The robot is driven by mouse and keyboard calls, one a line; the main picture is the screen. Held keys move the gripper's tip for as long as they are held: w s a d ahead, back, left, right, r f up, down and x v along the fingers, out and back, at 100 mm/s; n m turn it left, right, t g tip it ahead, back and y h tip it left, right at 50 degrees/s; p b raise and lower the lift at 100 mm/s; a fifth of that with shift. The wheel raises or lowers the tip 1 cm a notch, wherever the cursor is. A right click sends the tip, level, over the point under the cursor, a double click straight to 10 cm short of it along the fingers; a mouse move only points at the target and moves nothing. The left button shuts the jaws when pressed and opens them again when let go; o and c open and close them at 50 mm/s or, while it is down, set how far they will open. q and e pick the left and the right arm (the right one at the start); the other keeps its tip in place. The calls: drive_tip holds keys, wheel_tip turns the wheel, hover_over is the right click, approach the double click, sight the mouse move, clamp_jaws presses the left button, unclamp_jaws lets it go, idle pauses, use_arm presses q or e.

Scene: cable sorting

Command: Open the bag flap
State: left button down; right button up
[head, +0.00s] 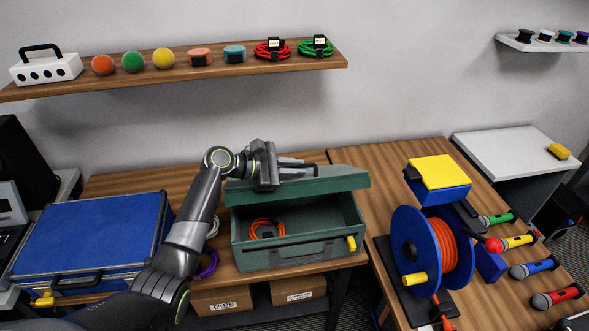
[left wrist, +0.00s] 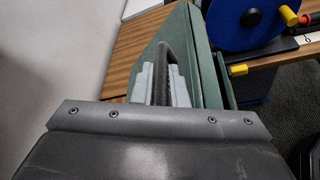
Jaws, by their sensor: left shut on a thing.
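The green bag (head: 246,257) stands on the wooden table in the head view. Its flap (head: 342,182) is raised part way, so the front is open and an orange cable (head: 265,229) shows inside. My left gripper (head: 279,170) is above the flap and shut on the black handle (head: 300,164) on its top. In the left wrist view the pale grey fingers (left wrist: 160,88) close around the dark handle (left wrist: 165,62), with the green flap (left wrist: 182,48) beneath. My right gripper is in no view.
A blue case (head: 92,232) lies left of the bag. A purple cable (head: 208,266) sits between them. A blue cable reel (head: 408,238) and several microphones (head: 535,267) are to the right. A wooden shelf (head: 220,72) hangs above. Cardboard boxes (head: 222,298) are below.

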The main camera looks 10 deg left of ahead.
use_arm(q)
drive_tip(key=shift+w+a+r, duration=0.1)
drive_tip(key=shift+w+r, duration=0.05)
drive_tip(key=shift+w, duration=0.05)
idle(0.3)
drive_tip(key=c, duration=1.7)
unclamp_jaws()
wheel_tip(320, 180, up, 5)
drive_tip(key=b, duration=0.4)
hover_over(236, 188)
drive_tip(key=shift+s, duration=0.1)
drive_tip(key=shift+b+v, duration=0.35)
drive_tip(key=shift+v, duration=0.45)
drive_tip(key=shift+r, duration=0.1)
